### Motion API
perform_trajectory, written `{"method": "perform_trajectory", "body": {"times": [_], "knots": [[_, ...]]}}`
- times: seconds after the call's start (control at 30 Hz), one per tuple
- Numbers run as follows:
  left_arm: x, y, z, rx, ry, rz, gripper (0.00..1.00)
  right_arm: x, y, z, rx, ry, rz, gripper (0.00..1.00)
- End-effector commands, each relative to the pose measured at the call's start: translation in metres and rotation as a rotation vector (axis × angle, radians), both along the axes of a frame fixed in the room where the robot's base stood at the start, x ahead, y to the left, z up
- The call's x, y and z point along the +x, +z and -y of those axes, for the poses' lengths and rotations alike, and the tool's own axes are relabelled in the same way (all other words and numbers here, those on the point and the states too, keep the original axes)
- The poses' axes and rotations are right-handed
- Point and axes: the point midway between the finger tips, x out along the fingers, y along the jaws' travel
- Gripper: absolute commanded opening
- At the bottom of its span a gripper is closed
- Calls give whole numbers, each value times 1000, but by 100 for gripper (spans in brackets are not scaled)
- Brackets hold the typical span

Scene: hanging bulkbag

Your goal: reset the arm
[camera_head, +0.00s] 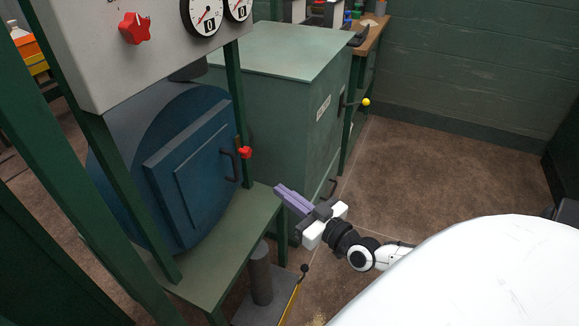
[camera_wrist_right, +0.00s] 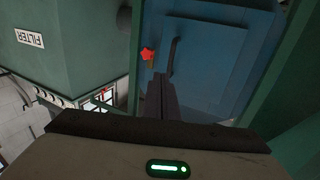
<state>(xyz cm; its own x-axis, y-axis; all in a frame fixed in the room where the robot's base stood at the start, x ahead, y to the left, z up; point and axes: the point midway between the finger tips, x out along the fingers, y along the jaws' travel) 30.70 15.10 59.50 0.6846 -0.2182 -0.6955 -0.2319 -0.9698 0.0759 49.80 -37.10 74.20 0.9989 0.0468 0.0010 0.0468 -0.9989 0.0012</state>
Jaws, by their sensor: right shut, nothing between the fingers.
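My right gripper (camera_head: 293,200) reaches in from the lower right in the head view. Its long purple-grey fingers are together and empty, beside the right edge of a green bench. In the right wrist view the shut fingers (camera_wrist_right: 163,98) point toward a blue door (camera_wrist_right: 215,60). That door has a dark handle (camera_wrist_right: 174,57) and a red star knob (camera_wrist_right: 148,54). The fingers appear apart from the door, handle and knob. In the head view the blue door (camera_head: 195,170) is on a round vessel left of my gripper. My left gripper is not in view.
A green cabinet (camera_head: 270,110) with a yellow-tipped lever (camera_head: 366,102) stands behind my gripper. A panel (camera_head: 100,50) with gauges and a red knob (camera_head: 134,28) is at upper left. A yellow-edged pedal (camera_head: 291,300) is low under the bench. Brown floor (camera_head: 440,180) is clear at right.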

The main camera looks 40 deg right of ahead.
Motion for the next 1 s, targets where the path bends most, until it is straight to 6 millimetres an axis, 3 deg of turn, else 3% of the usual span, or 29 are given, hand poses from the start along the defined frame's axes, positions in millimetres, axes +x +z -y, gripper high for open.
{"method": "perform_trajectory", "body": {"times": [0.13, 0.37, 0.47, 0.57, 0.67, 0.83, 0.9, 1.0], "knots": [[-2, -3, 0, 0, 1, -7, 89, -10, 0, 2, 2, 1, 0, 0], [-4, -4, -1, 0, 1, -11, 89, -12, 0, 2, 1, 1, 1, 0], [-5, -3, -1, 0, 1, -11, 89, -14, -3, -5, 5, 13, -11, 0], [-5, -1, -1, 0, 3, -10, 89, -26, -18, -34, 20, 65, -61, 0], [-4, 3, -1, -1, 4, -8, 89, -49, -43, -84, 38, 152, -158, 0], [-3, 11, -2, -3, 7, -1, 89, -113, -91, -176, 45, 273, -411, 0], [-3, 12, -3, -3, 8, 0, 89, -138, -107, -198, 30, 278, -520, 0], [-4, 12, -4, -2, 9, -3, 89, -167, -122, -213, 5, 254, -650, 0]]}}
